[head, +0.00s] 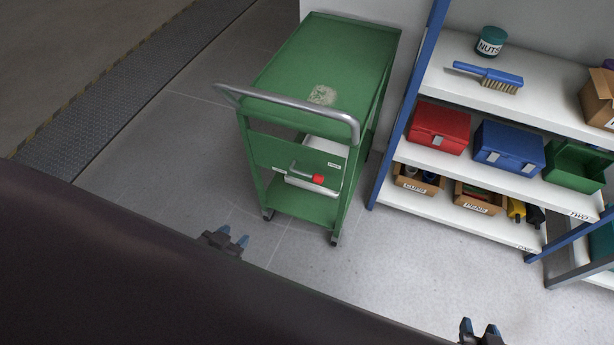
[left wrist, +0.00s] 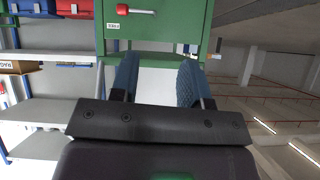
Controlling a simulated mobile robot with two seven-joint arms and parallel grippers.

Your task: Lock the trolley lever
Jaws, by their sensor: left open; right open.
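The green trolley (head: 325,62) stands on the grey floor near the middle of the head view, with a grey push handle across its near end. The lever (head: 317,179) with a red knob is on the trolley's near end, below the handle. In the left wrist view the red-knobbed lever (left wrist: 134,9) shows at the top, beyond the fingers. My left gripper (head: 234,239) is open and empty, in front of and apart from the trolley. Its fingers also show in the left wrist view (left wrist: 160,82). My right gripper (head: 481,328) is open at the bottom right, away from the trolley.
A blue-framed shelf (head: 470,85) stands right of the trolley. It holds a red box (head: 440,126), a blue box (head: 508,148), a brush (head: 490,76), a nuts jar (head: 491,41) and labelled bins. Floor in front of the trolley is clear. A dark ridged strip (head: 95,115) runs at left.

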